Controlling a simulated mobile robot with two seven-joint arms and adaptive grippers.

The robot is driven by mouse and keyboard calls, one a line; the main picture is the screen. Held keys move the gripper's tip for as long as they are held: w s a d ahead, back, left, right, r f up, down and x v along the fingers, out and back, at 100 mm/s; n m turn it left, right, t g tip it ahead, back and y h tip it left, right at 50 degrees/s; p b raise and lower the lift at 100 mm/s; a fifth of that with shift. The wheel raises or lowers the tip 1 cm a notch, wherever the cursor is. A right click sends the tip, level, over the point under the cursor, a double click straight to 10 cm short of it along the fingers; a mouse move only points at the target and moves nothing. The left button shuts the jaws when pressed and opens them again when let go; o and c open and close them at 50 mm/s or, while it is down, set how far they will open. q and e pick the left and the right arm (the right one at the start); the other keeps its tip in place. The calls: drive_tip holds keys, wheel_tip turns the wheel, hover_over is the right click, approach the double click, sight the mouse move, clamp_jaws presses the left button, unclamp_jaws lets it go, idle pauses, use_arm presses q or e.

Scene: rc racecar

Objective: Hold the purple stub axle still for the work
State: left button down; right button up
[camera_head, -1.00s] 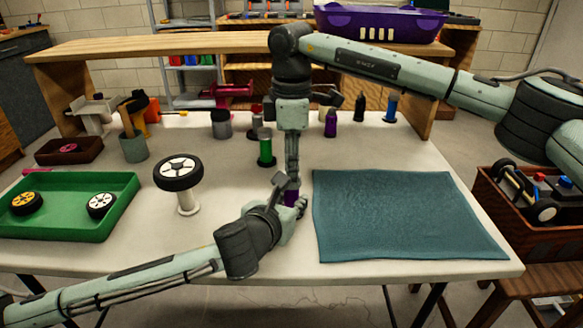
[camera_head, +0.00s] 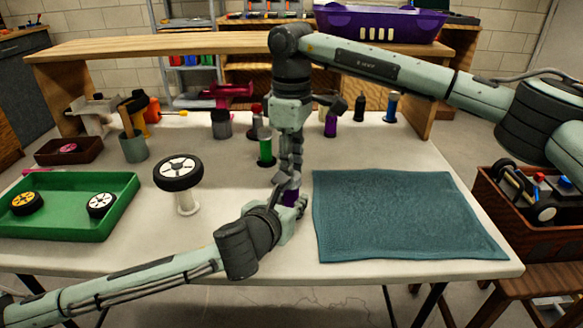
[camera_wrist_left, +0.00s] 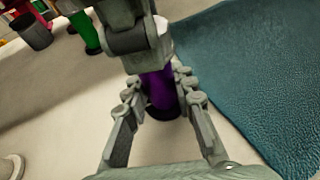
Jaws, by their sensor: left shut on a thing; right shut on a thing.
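The purple stub axle (camera_head: 291,197) stands upright on the white table; the left wrist view shows its purple side (camera_wrist_left: 160,88) and dark foot. My left gripper (camera_head: 292,202) is shut around it low down, one finger on each side in the left wrist view (camera_wrist_left: 163,98). My right gripper (camera_head: 290,178) points straight down from above, directly over the axle's top. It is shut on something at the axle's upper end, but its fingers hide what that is. The axle's top is also hidden.
A wheel on a white stand (camera_head: 187,203) and a green tray (camera_head: 70,232) with two wheels are at the left. A teal mat (camera_head: 400,215) lies at the right, bare. A green spool-shaped part (camera_head: 265,152) stands behind my grippers. A wooden shelf (camera_head: 160,45) spans the back.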

use_arm(q)
drive_tip(key=shift+f, duration=0.1)
use_arm(e)
drive_tip(key=o, duration=1.2)
drive_tip(key=shift+c, duration=0.2)
wheel_tip(320, 180, up, 12)
use_arm(q)
drive_tip(key=c, duration=1.2)
unclamp_jaws()
